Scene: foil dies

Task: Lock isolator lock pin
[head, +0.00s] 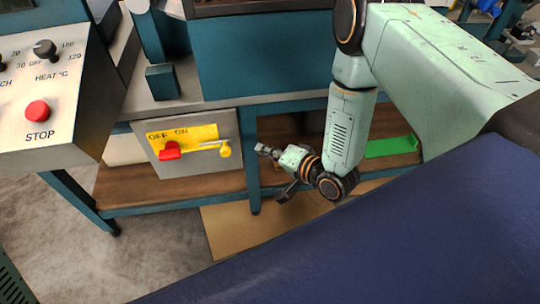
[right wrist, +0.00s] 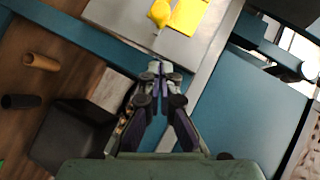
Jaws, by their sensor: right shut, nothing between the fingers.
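The isolator is a grey panel (head: 200,175) with a yellow OFF/ON label (head: 200,132), under the bench. Its red handle (head: 169,151) sits at the left, below the OFF lettering. The yellow lock pin knob (head: 225,150) sits at the right end, by a thin grey bar. In the right wrist view the yellow knob (right wrist: 160,13) and part of the panel (right wrist: 205,40) show at the top. My right gripper (head: 264,150) is shut and empty, to the right of the knob and apart from it. Its fingertips also show in the right wrist view (right wrist: 160,68). My left gripper is out of view.
A teal bench leg (head: 250,165) stands between the panel and my right arm. A control box with a red STOP button (head: 38,111) is at the left. A green tray (head: 392,147) lies on the shelf. Brown (right wrist: 41,62) and black (right wrist: 20,101) cylinders show in the wrist view.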

